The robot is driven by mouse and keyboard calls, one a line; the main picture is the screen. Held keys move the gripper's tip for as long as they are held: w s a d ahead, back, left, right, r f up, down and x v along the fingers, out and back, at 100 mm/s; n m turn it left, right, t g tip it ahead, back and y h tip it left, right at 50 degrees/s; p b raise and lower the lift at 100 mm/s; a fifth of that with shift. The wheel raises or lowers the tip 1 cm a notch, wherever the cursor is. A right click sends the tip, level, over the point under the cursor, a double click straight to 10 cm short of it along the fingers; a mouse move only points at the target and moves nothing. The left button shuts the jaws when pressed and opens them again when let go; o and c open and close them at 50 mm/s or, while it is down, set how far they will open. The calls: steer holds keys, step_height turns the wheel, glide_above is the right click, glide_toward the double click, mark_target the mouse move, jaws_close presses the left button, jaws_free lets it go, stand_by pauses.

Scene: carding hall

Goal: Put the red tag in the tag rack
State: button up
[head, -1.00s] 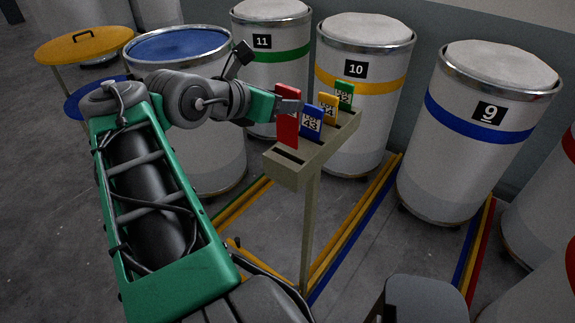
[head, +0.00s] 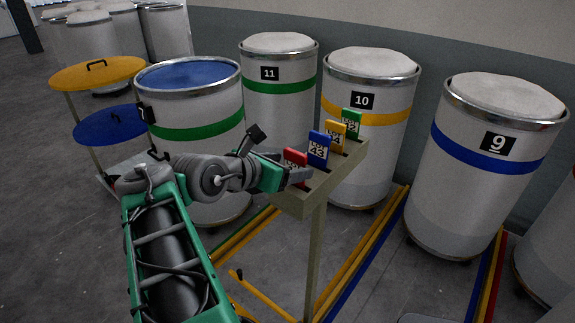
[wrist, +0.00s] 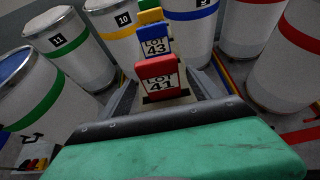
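The red tag (head: 295,158), marked LOT 41, stands upright in the front slot of the tag rack (head: 320,187), its lower part hidden. In the wrist view the red tag (wrist: 157,75) is between my two fingers, with gaps at its sides. My gripper (head: 299,176) is open around it, low at the rack's near end. Behind it in the rack stand a blue tag (head: 319,148) marked LOT 43, a yellow tag (head: 336,134) and a green tag (head: 352,122).
White drums stand behind the rack, among them number 11 (head: 277,85), number 10 (head: 368,110) and number 9 (head: 485,160). A drum with a blue top (head: 190,73) and a stand with yellow (head: 97,73) and blue lids are at left. Coloured floor lines run below.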

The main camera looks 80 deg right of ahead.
steer(key=shift+o, duration=0.2)
steer(key=v, duration=0.8)
steer(key=w+a+f+m+t+y, duration=0.25)
steer(key=w+a+f+t, duration=0.2)
steer(key=w, duration=0.55)
steer(key=w+a+f+m+t+y, duration=0.1)
steer(key=w+a+f+m+t, duration=0.3)
steer(key=w, duration=0.6)
steer(key=w+a+f+m+y, duration=0.1)
steer(key=a+f+m+y, duration=0.2)
steer(key=a, duration=1)
steer(key=w+a+f+m+y, duration=0.2)
steer(key=a+f+m+y, duration=0.2)
steer(key=a, duration=0.9)
steer(key=shift+w+f+t+y, duration=0.25)
steer(key=shift+f+t+y, duration=0.2)
steer(key=shift+f+y, duration=0.25)
